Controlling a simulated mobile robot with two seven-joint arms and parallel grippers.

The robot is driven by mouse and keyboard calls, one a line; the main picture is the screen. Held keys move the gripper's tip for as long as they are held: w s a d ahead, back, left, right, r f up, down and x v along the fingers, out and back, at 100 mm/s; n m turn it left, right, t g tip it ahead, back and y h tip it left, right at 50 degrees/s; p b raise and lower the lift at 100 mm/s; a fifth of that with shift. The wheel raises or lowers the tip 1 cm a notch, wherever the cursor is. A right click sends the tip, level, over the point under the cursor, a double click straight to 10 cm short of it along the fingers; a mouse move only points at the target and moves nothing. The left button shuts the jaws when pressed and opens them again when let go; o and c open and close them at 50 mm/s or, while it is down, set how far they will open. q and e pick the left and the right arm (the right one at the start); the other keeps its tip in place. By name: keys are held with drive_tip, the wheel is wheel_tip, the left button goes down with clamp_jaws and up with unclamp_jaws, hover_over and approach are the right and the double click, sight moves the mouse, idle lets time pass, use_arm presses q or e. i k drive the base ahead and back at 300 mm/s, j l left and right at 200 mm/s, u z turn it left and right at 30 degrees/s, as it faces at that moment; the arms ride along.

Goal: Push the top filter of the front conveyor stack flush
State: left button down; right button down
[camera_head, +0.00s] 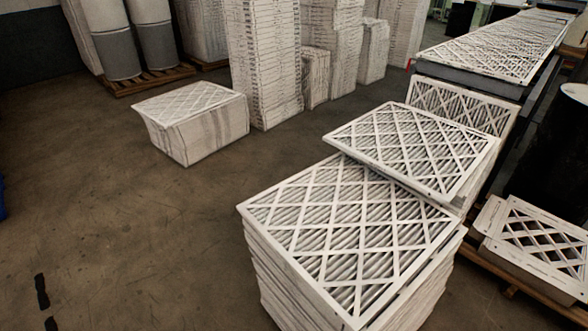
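A tall stack of white-framed pleated filters (268,275) stands at the front, right of the middle. Its top filter (350,235) has a white diamond lattice and lies flat. Along its right edge, layers below show slightly out of line. Just behind, another lattice filter (412,148) lies on a second stack, mostly hidden. This filter juts out to the left, and its near edge reaches close to or over the front stack's far edge; I cannot tell whether they touch. Neither of my grippers is in view.
A conveyor (490,50) carrying filters runs back at the upper right, with an upright filter (460,108) at its near end. More filters lie on a pallet (500,270) at the right. A low stack (205,138) stands at left. The floor (120,220) left of the front stack is mostly clear.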

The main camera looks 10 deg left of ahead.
sight(354, 233)
drive_tip(key=i+j, duration=0.15)
drive_tip(key=j, duration=0.3)
drive_tip(key=i+j+z, duration=0.1)
drive_tip(key=j, duration=0.35)
drive_tip(key=i+j, duration=0.1)
drive_tip(key=j, duration=0.3)
drive_tip(key=i+j+z, duration=0.1)
drive_tip(key=j, duration=0.35)
drive_tip(key=i+j, duration=0.15)
drive_tip(key=j, duration=0.15)
drive_tip(key=i+j, duration=0.1)
drive_tip(key=j, duration=0.2)
drive_tip(key=i+j+z, duration=0.1)
drive_tip(key=j, duration=0.2)
drive_tip(key=i+j+z, duration=0.1)
drive_tip(key=i+j, duration=0.2)
drive_tip(key=i+j+z, duration=0.1)
drive_tip(key=i+j, duration=0.2)
drive_tip(key=j, duration=0.25)
drive_tip(key=i+j+z, duration=0.1)
drive_tip(key=i, duration=0.5)
drive_tip(key=i+j+z, duration=0.1)
drive_tip(key=i, duration=0.45)
